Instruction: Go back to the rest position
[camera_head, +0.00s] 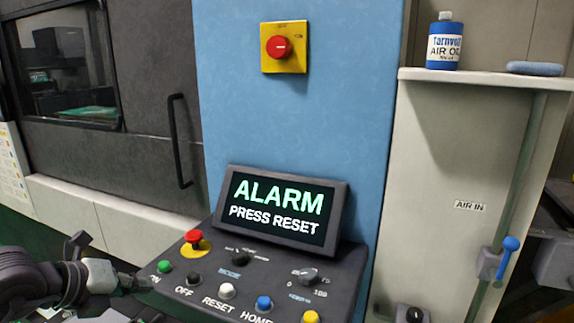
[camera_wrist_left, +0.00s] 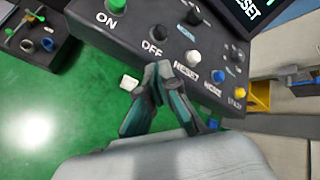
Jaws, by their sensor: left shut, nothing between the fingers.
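My left gripper (camera_head: 143,283) is at the lower left of the head view, by the left end of the control panel (camera_head: 262,268). In the left wrist view its fingers (camera_wrist_left: 160,72) are shut with nothing between them. The tips appear in front of the panel's lower edge, near the OFF and RESET labels; I cannot tell whether they touch it. My right gripper is in neither view.
The screen (camera_head: 283,208) reads ALARM, PRESS RESET. The panel has a red mushroom button (camera_head: 194,238) and a white RESET button (camera_head: 227,290). A small white block (camera_wrist_left: 129,82) and a dark tray (camera_wrist_left: 38,50) lie on the green surface (camera_wrist_left: 55,115).

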